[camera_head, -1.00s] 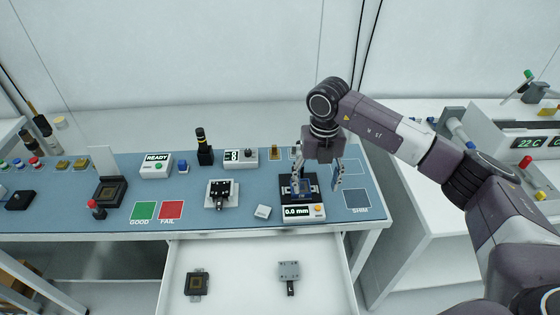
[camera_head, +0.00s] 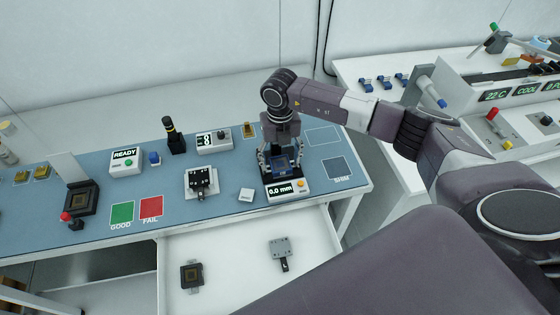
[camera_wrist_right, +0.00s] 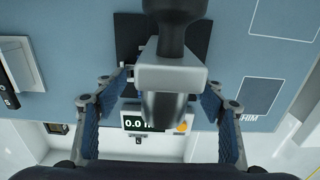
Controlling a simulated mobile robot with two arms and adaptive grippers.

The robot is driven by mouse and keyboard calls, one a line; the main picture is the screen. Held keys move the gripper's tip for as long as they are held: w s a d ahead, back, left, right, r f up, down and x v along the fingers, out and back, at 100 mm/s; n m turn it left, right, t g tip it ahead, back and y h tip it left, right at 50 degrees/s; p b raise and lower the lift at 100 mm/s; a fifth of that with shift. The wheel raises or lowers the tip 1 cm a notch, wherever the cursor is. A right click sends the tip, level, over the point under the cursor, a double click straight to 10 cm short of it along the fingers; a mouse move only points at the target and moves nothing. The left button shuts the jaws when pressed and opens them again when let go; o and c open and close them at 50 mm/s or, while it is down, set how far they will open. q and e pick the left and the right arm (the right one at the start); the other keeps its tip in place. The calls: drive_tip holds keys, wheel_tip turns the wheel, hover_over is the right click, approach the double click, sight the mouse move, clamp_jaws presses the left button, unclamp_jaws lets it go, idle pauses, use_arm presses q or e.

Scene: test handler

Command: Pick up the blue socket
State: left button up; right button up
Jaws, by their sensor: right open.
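A dark-blue piece, which looks like the blue socket (camera_head: 283,165), sits on the black gauge (camera_head: 268,181) with the "0.0 mm" display in the head view. My right gripper (camera_head: 281,166) points down over the gauge, its fingers apart on either side of the blue piece. In the right wrist view my right gripper (camera_wrist_right: 160,130) has its blue-padded fingers wide apart. My left gripper is not in view.
Left of the gauge are a small white block (camera_head: 246,195), a black fixture (camera_head: 200,180), and red (camera_head: 151,207) and green (camera_head: 122,212) pads. The open drawer (camera_head: 225,235) holds a dark socket (camera_head: 192,275) and a grey part (camera_head: 280,248). The SHIM square (camera_head: 338,168) is bare.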

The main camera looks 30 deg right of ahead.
drive_tip(key=shift+f, duration=0.25)
drive_tip(key=shift+c, duration=0.7)
drive_tip(key=c, duration=1.2)
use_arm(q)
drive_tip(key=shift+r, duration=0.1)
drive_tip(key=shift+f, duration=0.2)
use_arm(e)
drive_tip(key=shift+r, duration=0.2)
